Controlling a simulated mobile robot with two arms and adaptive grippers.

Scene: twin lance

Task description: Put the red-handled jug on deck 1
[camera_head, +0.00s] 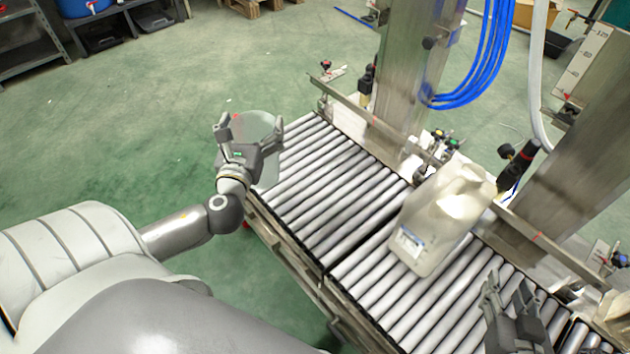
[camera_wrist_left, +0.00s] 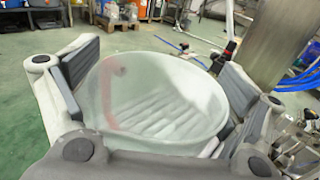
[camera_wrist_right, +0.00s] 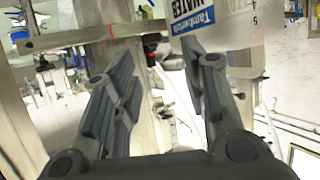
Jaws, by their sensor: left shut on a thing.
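My left gripper (camera_head: 250,140) is shut on a clear, pale-green jug (camera_head: 268,172), at the left end of the roller conveyor. In the left wrist view the jug (camera_wrist_left: 165,85) fills the space between the two fingers. A red curved part, which looks like its handle, shows through its near left side (camera_wrist_left: 112,95). Rollers show through the jug; I cannot tell whether it touches them. My right gripper (camera_head: 513,305) is apart from the jug, low at the right of the head view. Its fingers (camera_wrist_right: 160,95) are spread and empty. No deck number is readable.
A large whitish canister (camera_head: 440,222) with a blue label stands on the middle rollers; its label (camera_wrist_right: 195,15) shows in the right wrist view. Bare rollers (camera_head: 335,180) lie left of it. A steel column (camera_head: 415,70), guide rail and blue hoses stand behind the conveyor.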

